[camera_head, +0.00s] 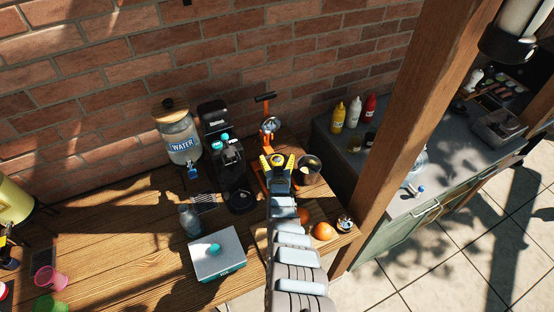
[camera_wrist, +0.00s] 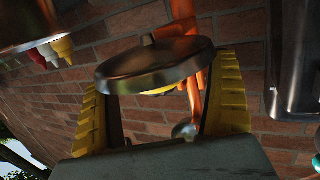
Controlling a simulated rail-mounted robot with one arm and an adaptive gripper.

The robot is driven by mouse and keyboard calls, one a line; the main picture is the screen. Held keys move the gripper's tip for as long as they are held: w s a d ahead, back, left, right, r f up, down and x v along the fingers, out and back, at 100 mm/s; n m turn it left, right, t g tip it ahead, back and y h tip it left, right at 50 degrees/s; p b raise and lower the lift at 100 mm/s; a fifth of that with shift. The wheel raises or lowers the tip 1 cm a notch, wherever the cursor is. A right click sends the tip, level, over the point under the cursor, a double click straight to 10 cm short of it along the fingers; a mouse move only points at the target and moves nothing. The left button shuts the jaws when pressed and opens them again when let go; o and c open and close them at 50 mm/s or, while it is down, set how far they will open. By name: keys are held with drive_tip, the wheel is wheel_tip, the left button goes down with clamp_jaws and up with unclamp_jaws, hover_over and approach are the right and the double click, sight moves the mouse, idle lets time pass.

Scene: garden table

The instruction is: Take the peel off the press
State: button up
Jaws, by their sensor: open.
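The orange press (camera_head: 268,126) stands at the back of the wooden table, by the brick wall. Its orange frame (camera_wrist: 194,90) and round metal dish (camera_wrist: 155,65) show close up in the wrist view, which appears upside down. A thin yellow edge (camera_wrist: 165,91), which looks like the peel, shows against the dish; most of it is hidden. My gripper (camera_head: 278,160) is at the press, with its yellow fingers spread. In the wrist view my gripper (camera_wrist: 165,80) has one finger on each side of the dish and peel. I cannot tell whether the fingers touch either.
A metal container (camera_head: 308,168) stands close right of my gripper. A black coffee machine (camera_head: 229,165) and water dispenser (camera_head: 180,135) stand left. Oranges (camera_head: 323,231) lie at the front right. A wooden post (camera_head: 405,115) rises at the right.

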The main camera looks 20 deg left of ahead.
sight(277, 155)
drive_tip(key=c, duration=1.3)
drive_tip(key=shift+r+p, duration=0.55)
drive_tip(key=shift+r, duration=4.35)
